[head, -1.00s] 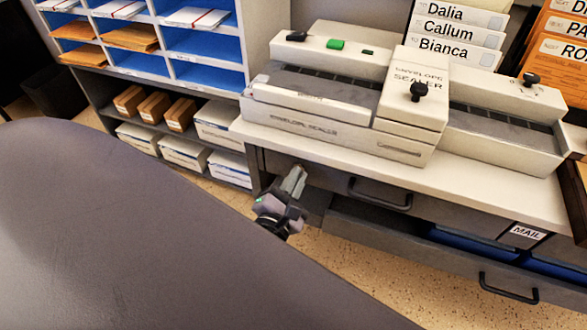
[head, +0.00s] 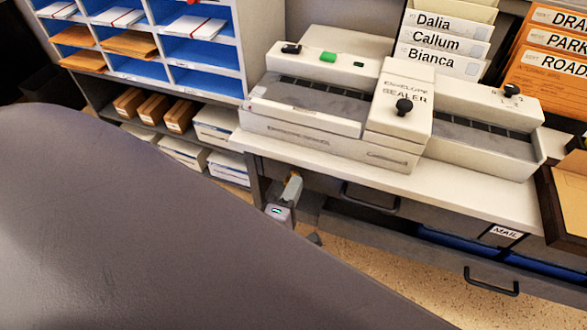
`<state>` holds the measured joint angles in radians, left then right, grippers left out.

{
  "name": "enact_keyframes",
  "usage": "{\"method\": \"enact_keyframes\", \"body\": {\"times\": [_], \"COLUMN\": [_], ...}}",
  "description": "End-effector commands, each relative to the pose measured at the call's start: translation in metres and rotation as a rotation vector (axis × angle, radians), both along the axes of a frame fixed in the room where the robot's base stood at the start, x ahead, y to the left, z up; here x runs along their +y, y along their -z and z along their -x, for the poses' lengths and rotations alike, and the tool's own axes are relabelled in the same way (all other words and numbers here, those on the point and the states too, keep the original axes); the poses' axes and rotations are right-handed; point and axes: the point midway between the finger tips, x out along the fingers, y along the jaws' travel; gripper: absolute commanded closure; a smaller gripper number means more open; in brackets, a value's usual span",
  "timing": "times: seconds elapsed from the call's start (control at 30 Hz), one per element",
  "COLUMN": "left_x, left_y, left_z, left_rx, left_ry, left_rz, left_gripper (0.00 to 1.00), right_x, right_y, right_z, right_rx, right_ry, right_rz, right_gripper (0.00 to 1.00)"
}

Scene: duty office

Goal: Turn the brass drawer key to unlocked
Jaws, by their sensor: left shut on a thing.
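My left gripper (head: 291,186) is at the front of the desk's upper drawer, below the left part of the counter edge. It is shut on the brass key, of which only a small yellowish bit (head: 293,176) shows at the fingertips. The rest of the key and its lock are hidden by the fingers, so I cannot tell which way the key is turned. The grey upper drawer has a dark bar handle (head: 370,200) to the right of the gripper. My right gripper is not in view.
A white envelope sealer (head: 310,128) stands on the counter (head: 470,195) above the gripper. A lower drawer with a handle (head: 491,282) and MAIL label (head: 507,232) is at right. Pigeonhole shelves (head: 215,85) stand at left. My large grey arm link covers the lower left.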

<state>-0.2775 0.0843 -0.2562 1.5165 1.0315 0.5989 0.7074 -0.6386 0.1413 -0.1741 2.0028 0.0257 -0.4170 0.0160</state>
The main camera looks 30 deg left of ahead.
Motion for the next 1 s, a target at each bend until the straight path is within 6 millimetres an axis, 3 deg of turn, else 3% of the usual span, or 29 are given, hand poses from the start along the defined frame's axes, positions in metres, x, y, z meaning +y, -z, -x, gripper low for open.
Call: {"method": "enact_keyframes", "body": {"times": [0.73, 0.8, 0.83, 1.0], "left_x": [0.0005, 0.0004, 0.0004, 0.0003], "left_y": [-0.0025, -0.0024, -0.0023, -0.0008], "left_z": [-0.0033, -0.0032, -0.0030, -0.0018], "left_rx": [0.012, 0.012, 0.011, 0.015], "left_ry": [-0.001, 0.000, 0.000, 0.000], "left_rz": [-0.087, -0.087, -0.086, -0.084], "left_gripper": [1.00, 0.74, 0.68, 0.68], "right_x": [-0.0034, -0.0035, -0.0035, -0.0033], "right_y": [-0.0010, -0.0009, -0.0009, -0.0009], "right_z": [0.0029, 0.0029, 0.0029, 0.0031], "right_rx": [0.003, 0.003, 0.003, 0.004], "right_ry": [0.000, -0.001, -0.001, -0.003], "right_rz": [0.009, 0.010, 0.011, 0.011], "right_gripper": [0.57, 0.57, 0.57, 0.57]}}
